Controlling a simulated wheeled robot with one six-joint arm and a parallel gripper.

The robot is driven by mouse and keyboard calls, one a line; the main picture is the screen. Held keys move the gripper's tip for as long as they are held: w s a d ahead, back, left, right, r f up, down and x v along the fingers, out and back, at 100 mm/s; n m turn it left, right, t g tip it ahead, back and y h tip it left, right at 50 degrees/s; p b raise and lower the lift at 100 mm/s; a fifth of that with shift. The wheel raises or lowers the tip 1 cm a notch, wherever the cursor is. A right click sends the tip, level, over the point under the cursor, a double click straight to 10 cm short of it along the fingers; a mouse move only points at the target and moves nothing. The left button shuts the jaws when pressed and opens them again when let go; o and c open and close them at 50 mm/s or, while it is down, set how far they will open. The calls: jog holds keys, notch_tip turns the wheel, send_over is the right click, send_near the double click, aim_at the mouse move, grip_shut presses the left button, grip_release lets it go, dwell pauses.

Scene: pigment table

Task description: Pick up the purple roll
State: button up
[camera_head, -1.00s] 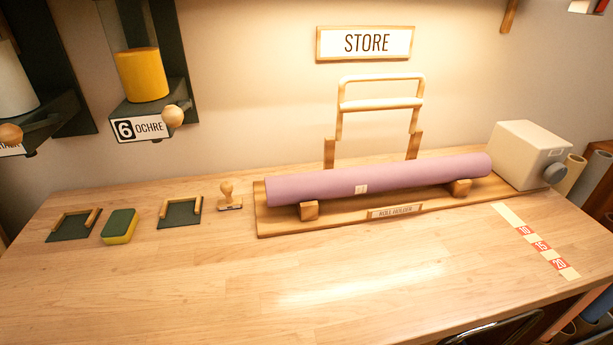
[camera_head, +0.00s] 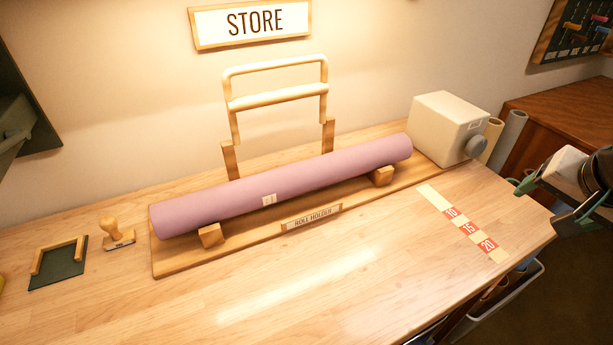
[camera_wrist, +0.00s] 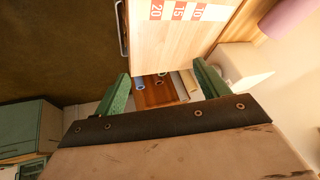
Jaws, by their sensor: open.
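The purple roll (camera_head: 290,184) lies across the wooden roll holder (camera_head: 180,262) on the table. It rests on small wooden blocks and carries a small pale label near its middle. A corner of the roll also shows at the top right of the wrist view (camera_wrist: 288,17). My gripper (camera_head: 549,205) is at the right of the head view, beyond the table's right edge and well apart from the roll. In the wrist view its green fingers (camera_wrist: 160,88) are spread, with nothing between them.
A cream box with a grey knob (camera_head: 447,128) stands at the roll's right end. A numbered strip (camera_head: 468,228) is stuck to the table's right side. A stamp (camera_head: 115,232) and a dark green pad (camera_head: 58,264) lie at left. The table front (camera_head: 300,300) is clear.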

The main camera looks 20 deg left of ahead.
jog(key=w+a+f+m+t+y, duration=0.1)
jog(key=w+a+f+t+y, duration=0.1)
jog(key=w+a, duration=0.5)
jog(key=m+y, duration=0.3)
jog(key=y, duration=0.5)
send_near(369, 161)
jog(key=x, duration=0.5)
jog(key=shift+r, duration=0.15)
jog(key=x, duration=0.7)
jog(key=shift+w+f, duration=0.1)
jog(key=shift+f, duration=0.15)
jog(key=c, duration=1.2)
